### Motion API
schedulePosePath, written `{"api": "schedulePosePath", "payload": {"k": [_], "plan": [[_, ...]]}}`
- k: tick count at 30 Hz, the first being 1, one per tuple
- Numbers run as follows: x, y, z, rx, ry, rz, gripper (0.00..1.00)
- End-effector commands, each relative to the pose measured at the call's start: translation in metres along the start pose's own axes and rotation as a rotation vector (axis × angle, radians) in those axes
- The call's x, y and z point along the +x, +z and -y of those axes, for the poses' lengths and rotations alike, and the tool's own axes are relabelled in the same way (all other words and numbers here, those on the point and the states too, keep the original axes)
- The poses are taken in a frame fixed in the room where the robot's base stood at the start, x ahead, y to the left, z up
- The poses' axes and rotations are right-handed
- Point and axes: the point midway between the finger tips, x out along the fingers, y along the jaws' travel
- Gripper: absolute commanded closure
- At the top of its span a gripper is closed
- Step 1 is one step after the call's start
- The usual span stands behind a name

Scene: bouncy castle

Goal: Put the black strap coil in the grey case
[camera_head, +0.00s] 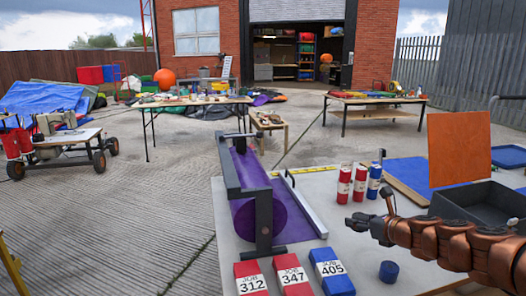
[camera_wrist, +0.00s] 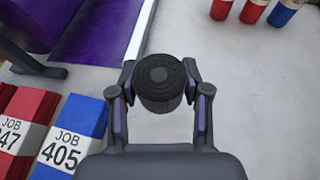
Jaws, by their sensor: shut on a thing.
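The black strap coil (camera_wrist: 160,78) is a dark, ribbed round roll. My gripper (camera_wrist: 160,88) is shut on it, one finger on each side, in the wrist view. In the head view my gripper (camera_head: 362,223) reaches in from the right over the pale table, and the coil there is hard to tell from the dark fingers. The grey case (camera_head: 452,213) is an open, dark grey box at the right of the table, to the right of my gripper and partly behind my arm. Its inside looks empty where it shows.
An orange panel (camera_head: 457,150) stands upright behind the case. Red and blue rolls (camera_head: 360,184) stand beyond my gripper. A purple roll in a frame (camera_head: 258,200) is at left. JOB-labelled blocks (camera_head: 292,275) and a blue cylinder (camera_head: 389,271) are at the front.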

Motion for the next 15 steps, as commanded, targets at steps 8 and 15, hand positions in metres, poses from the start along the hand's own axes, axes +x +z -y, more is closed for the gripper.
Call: {"api": "schedulePosePath", "payload": {"k": [8, 15], "plan": [[0.02, 0.017, -0.062, 0.024, -0.056, 0.001, 0.89], [0.024, 0.024, -0.1, 0.035, -0.1, 0.004, 0.89]]}}
